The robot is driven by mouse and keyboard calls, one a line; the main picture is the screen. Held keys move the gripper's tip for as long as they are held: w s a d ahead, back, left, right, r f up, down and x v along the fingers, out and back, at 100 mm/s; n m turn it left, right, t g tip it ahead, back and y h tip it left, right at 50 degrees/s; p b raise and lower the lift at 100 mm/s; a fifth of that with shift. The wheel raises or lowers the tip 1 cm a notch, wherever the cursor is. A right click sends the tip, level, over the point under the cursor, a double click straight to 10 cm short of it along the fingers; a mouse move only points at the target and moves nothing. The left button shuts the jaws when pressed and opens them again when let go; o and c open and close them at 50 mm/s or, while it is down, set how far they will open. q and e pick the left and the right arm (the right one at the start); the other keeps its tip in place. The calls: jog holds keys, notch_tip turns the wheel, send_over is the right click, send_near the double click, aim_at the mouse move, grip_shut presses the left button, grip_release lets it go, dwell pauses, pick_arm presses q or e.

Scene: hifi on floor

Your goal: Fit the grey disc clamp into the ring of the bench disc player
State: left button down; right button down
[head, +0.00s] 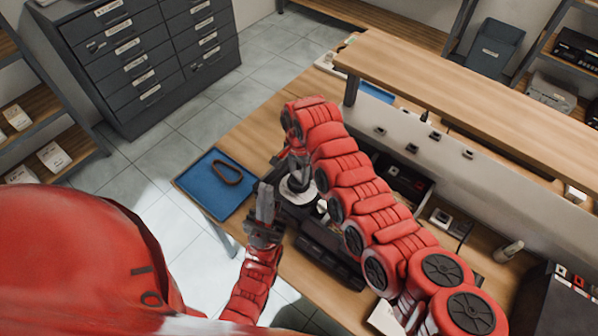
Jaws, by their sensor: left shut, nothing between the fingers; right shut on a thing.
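The bench disc player (328,238) is a dark unit on the wooden bench, partly hidden behind my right arm. A pale round part (302,195) shows at its near left end. My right gripper (297,172) points down over that part, shut on the grey disc clamp (299,183). The clamp is small and mostly hidden by the fingers, and I cannot tell whether it touches the player or sits in the ring. My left gripper (265,202) is shut and empty, pointing up, just left of the player.
A blue mat (205,190) with a brown loop (228,173) lies at the bench's left end. A raised wooden shelf (470,95) runs along the back. Small dark and light boxes (446,219) stand right of my arm. Drawer cabinets (150,55) stand beyond the floor.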

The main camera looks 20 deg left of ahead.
jog(key=shift+f+b, duration=0.7)
jog(key=shift+f, duration=0.1)
dwell(0.6)
jog(key=shift+c, duration=1.3)
grip_release()
jog(key=shift+w+r+b, duration=0.1)
jog(key=shift+r+b, duration=0.2)
jog(key=shift+r, duration=0.2)
notch_tip(320, 180, up, 4)
jog(key=shift+r+b, duration=0.2)
jog(key=shift+b, duration=0.8)
notch_tip(320, 180, up, 12)
jog(key=shift+d+b, duration=0.2)
jog(key=shift+b, duration=0.25)
jog(key=shift+r, duration=0.1)
